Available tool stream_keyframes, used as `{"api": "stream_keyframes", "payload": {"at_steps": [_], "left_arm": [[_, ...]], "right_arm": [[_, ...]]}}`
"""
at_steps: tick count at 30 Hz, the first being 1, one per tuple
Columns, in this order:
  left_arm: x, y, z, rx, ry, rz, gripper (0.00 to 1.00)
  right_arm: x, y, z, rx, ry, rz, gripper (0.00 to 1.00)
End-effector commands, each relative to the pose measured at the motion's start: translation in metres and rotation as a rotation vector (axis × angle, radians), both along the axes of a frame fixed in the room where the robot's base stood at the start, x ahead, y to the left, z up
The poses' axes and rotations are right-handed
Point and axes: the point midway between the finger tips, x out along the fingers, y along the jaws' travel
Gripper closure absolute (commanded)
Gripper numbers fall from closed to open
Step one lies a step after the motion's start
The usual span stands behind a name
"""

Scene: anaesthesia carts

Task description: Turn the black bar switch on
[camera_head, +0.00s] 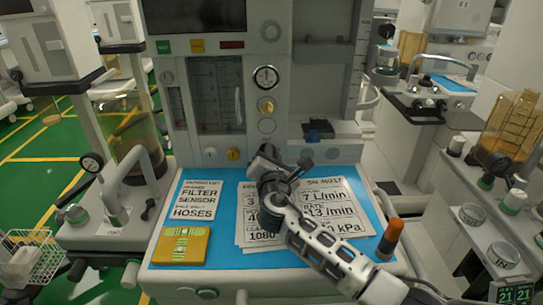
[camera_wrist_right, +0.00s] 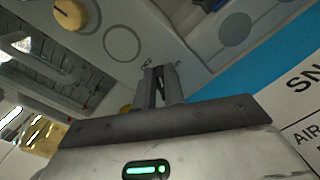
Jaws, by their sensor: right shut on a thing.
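My right gripper (camera_head: 292,166) reaches across the cart to the lower front panel of the middle machine. In the right wrist view its two narrow fingers (camera_wrist_right: 161,78) are close together against the grey panel, shut on a small dark part between them. This part looks like the black bar switch (camera_wrist_right: 160,92). It is mostly hidden by the fingers, and its exact angle cannot be told. My left gripper is in neither view.
Printed sheets (camera_head: 325,215) and a yellow-green board (camera_head: 181,246) lie on the blue mat (camera_head: 225,258). An orange-capped item (camera_head: 391,236) stands at its right. A dark blue item (camera_head: 318,130) sits on the ledge. Neighbouring carts stand close on both sides.

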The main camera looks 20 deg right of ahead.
Motion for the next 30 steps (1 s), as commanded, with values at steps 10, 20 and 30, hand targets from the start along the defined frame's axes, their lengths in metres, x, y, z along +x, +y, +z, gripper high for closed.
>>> {"api": "stream_keyframes", "payload": {"at_steps": [10, 20, 30], "left_arm": [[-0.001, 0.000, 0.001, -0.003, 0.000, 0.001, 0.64], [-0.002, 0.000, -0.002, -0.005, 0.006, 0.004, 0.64], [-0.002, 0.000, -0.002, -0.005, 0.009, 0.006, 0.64]], "right_arm": [[0.000, 0.000, -0.001, 0.014, -0.003, 0.000, 1.00], [0.000, 0.000, -0.001, 0.013, -0.002, 0.000, 0.67], [-0.016, 0.005, -0.001, 0.014, -0.003, 0.002, 0.67]]}}
